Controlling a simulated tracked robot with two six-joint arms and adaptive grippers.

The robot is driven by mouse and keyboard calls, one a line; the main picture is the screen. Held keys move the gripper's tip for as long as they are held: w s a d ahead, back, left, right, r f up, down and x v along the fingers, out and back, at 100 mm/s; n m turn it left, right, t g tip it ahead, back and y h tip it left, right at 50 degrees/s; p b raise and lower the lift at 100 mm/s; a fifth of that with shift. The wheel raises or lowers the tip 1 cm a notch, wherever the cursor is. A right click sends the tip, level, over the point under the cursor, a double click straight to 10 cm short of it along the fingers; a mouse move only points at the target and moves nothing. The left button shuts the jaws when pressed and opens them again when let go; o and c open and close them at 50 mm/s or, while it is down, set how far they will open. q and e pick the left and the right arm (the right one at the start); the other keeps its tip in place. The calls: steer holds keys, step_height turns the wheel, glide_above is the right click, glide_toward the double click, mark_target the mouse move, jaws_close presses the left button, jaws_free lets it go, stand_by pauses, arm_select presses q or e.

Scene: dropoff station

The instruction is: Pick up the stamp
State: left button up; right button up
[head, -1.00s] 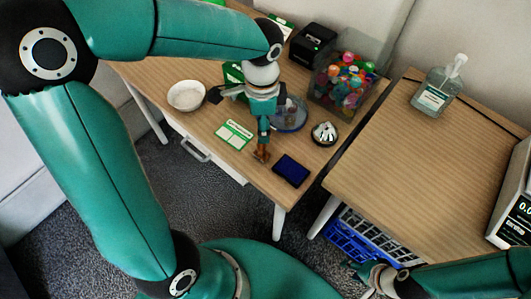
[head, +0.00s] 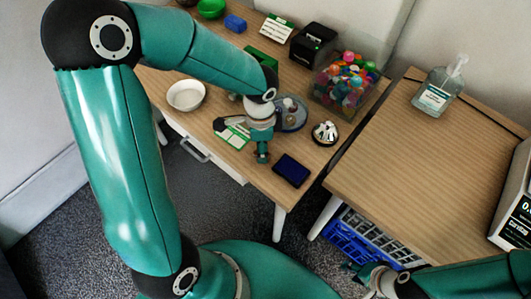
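The stamp, with a brown handle in the earlier head view, does not show clearly now. My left gripper (head: 261,150) reaches down over its spot near the front edge of the table, just left of a dark blue ink pad (head: 292,170), and hides it. One dark finger part sticks out to the left over a green and white card (head: 234,138). Whether the fingers touch or hold the stamp cannot be seen. My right gripper (head: 360,280) is low at the bottom right, away from the table, with its fingers apart and empty.
A white bowl (head: 186,95), a round tray (head: 292,113), a bell (head: 325,133), a clear bin of colourful items (head: 343,82) and a black printer (head: 313,43) share the table. A pump bottle (head: 438,92) stands on the mostly clear right table (head: 415,170). A blue crate (head: 350,240) is below.

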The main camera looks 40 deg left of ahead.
arm_select(q)
jaws_close()
steer(key=shift+r, duration=0.1)
step_height(320, 180, up, 20)
steer(key=p, duration=0.2)
stand_by(0.5)
